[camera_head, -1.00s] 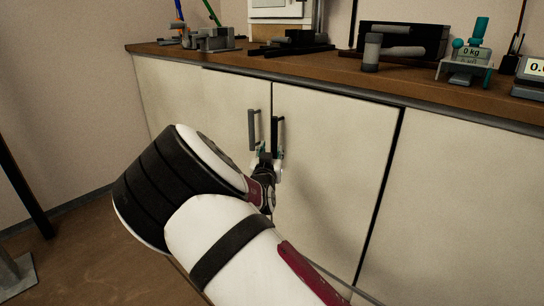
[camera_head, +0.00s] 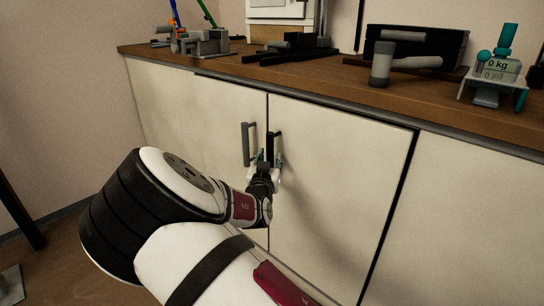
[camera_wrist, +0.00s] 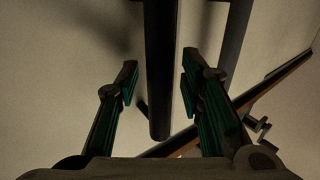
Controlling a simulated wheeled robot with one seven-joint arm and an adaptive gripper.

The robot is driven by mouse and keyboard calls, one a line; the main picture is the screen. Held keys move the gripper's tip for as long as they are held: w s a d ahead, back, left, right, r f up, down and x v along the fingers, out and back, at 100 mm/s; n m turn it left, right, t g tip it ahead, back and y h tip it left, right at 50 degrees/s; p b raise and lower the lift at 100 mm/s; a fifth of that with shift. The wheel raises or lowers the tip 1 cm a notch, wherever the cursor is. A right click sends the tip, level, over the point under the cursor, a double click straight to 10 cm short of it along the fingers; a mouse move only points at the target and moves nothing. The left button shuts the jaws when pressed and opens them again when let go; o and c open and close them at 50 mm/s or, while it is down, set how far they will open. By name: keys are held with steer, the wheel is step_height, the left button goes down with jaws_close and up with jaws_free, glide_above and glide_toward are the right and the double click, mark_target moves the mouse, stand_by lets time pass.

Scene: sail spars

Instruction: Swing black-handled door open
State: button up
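The black-handled door (camera_head: 335,185) is the cream cabinet door right of the centre seam, and it looks closed. Its upright black handle (camera_head: 273,146) is near its left edge. My gripper (camera_head: 266,166) is at the lower part of this handle. In the wrist view, the black handle (camera_wrist: 160,75) stands between the two fingers of my gripper (camera_wrist: 158,98). The fingers are open, with a visible gap on each side of the handle. My gripper hides the handle's lower end in the head view.
A grey handle (camera_head: 247,145) sits close by on the left door (camera_head: 215,120); it also shows in the wrist view (camera_wrist: 236,40). The wooden countertop (camera_head: 330,85) above holds a grey cylinder (camera_head: 381,64), a teal scale (camera_head: 494,68) and other items.

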steer(key=shift+w, duration=0.2)
steer(key=shift+c, duration=1.3)
steer(key=shift+s, duration=0.1)
jaws_close()
steer(key=s+a, duration=0.3)
steer(key=s, duration=0.5)
steer(key=shift+s+p, duration=0.25)
steer(key=shift+p, duration=0.05)
steer(key=shift+s+a, duration=0.1)
steer(key=shift+a, duration=0.05)
steer(key=s+a+p, duration=0.1)
steer(key=s, duration=0.8)
steer(key=shift+a, duration=0.1)
